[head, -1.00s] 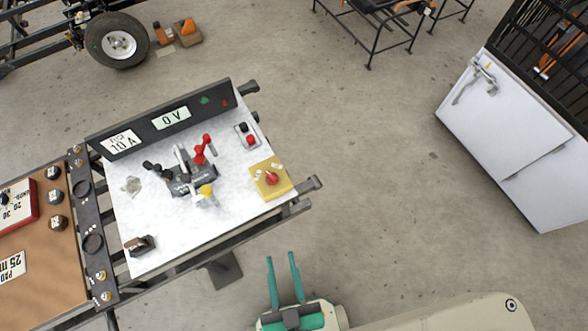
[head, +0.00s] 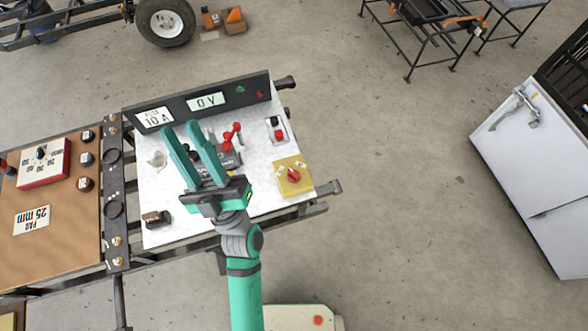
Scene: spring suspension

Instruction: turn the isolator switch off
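A red rotary knob (head: 293,175) sits on a yellow plate (head: 303,187) at the right edge of the white bench panel; it looks like the isolator switch. White labels flank the knob, too small to read. My gripper (head: 181,128) is over the left-middle of the panel, left of the yellow plate and clear of it. Its two green fingers are apart with nothing seen between them. The gripper and fingers hide part of the panel's middle, including part of a device with red levers (head: 230,140).
A black strip with a "0 V" display (head: 208,102) and a "10 A" label (head: 154,117) runs along the panel's far edge. A small red-and-black button box (head: 277,129) lies beyond the yellow plate. Open floor lies to the right, before a white cabinet (head: 530,160).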

